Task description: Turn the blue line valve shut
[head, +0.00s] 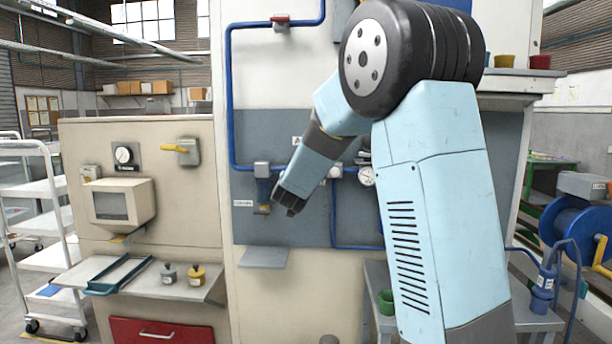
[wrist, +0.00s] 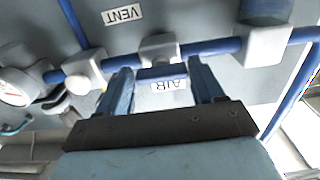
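The blue pipe (head: 231,95) runs down the panel and then right; it also crosses the wrist view (wrist: 215,46). In the wrist view, a white valve block (wrist: 160,48) sits on it, with a short blue bar (wrist: 160,73), seemingly its handle, lying roughly along the pipe by the upside-down AIR label (wrist: 168,86). My gripper (wrist: 159,70) is open, one finger near each end of the bar; contact cannot be told. In the head view, my gripper (head: 288,208) is at the grey panel and my forearm hides this valve.
A gauge (head: 367,177) and a filter (head: 263,190) flank the spot along the pipe. A red-handled valve (head: 281,22) sits higher up. A small shelf (head: 263,257) juts out below my gripper. A yellow-handled switch (head: 180,149) is on the left cabinet.

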